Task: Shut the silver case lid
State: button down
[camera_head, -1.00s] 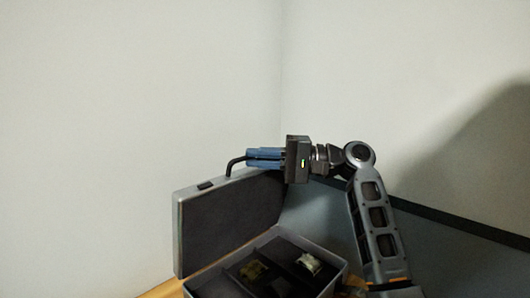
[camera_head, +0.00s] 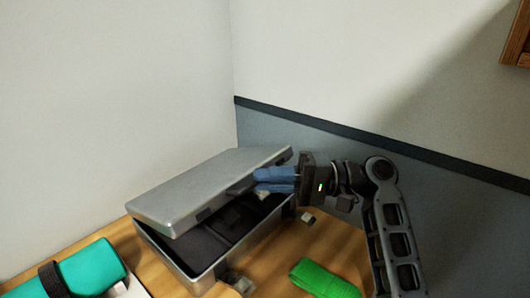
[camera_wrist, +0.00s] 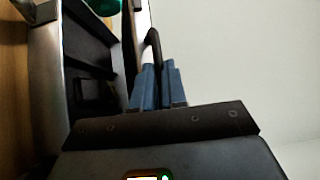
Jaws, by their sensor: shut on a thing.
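The silver case stands on a wooden table in the head view. Its lid (camera_head: 205,185) is tilted low over the base (camera_head: 205,272), with a gap open along the right side. My gripper (camera_head: 257,181) is at the lid's right edge, its blue fingers shut on the lid's dark handle. The wrist view shows the handle (camera_wrist: 152,42) at the tips of the blue fingers (camera_wrist: 157,80), and the base's metal rim (camera_wrist: 48,70) to the left. In the head view the fingers mostly hide the handle.
A teal roll with a dark strap (camera_head: 92,268) lies at the lower left. A green folded strap (camera_head: 324,278) lies right of the case. Open latches (camera_head: 236,283) stick out from the base's front. Walls stand behind the case, and a wooden edge (camera_head: 517,38) shows at upper right.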

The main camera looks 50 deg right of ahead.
jog(key=shift+s+a+f+b, duration=0.1)
jog(key=shift+s+f+b, duration=0.1)
jog(key=shift+f, duration=0.65)
jog(key=shift+s+d+f+b, duration=0.1)
jog(key=shift+f+b, duration=0.05)
jog(key=shift+f, duration=0.65)
jog(key=shift+s+a+f+b, duration=0.1)
jog(key=shift+f+b, duration=0.1)
jog(key=shift+f, duration=0.65)
jog(key=c, duration=1.6)
grip_release()
jog(key=shift+o, duration=0.7)
jog(key=shift+w, duration=0.25)
jog(key=shift+s, duration=0.15)
